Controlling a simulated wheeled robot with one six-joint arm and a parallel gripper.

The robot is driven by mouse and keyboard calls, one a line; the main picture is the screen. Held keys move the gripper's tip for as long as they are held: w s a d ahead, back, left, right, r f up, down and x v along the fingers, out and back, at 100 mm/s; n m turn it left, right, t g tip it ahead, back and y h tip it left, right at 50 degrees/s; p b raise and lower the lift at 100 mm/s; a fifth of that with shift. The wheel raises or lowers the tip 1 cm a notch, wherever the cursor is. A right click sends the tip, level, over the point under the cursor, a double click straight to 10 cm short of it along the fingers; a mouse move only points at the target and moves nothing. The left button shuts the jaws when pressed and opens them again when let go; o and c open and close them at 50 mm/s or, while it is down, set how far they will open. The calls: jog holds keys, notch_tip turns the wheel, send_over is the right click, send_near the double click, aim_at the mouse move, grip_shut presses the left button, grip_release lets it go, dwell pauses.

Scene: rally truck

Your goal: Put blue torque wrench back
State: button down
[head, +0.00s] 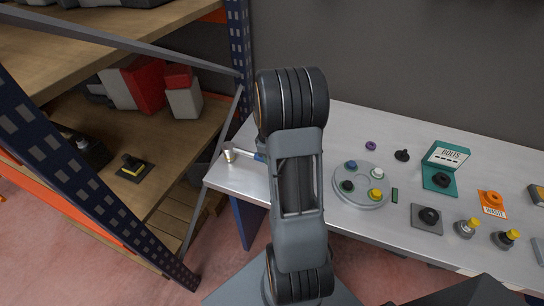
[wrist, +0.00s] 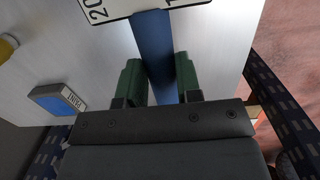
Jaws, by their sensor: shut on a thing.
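The rest is hidden behind my arm in the head view. In the wrist view its blue bar (wrist: 153,45) runs between the two green fingers of my gripper (wrist: 160,78), which is shut on it. The head view hides my gripper behind my arm. Whether the wrench touches the bench is not clear.
A white numbered plate (wrist: 135,8) is beyond the fingertips. A blue-faced labelled box (wrist: 62,100) lies to the left. Right of my arm, the bench holds a round tray (head: 345,199) with several coloured knobs, a teal bolts holder (head: 447,156) and an orange waste plate (head: 488,208). A shelf rack (head: 65,165) stands left.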

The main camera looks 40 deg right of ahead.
jog(key=shift+f, duration=0.3)
jog(key=c, duration=0.7)
grip_release()
jog(key=shift+f+b, duration=0.1)
jog(key=shift+b, duration=0.2)
jog(key=r, duration=0.9)
jog(key=w+r+b, duration=0.1)
jog(key=r, duration=0.4)
jog(key=shift+a, duration=0.35)
jog(key=shift+w+f, duration=0.1)
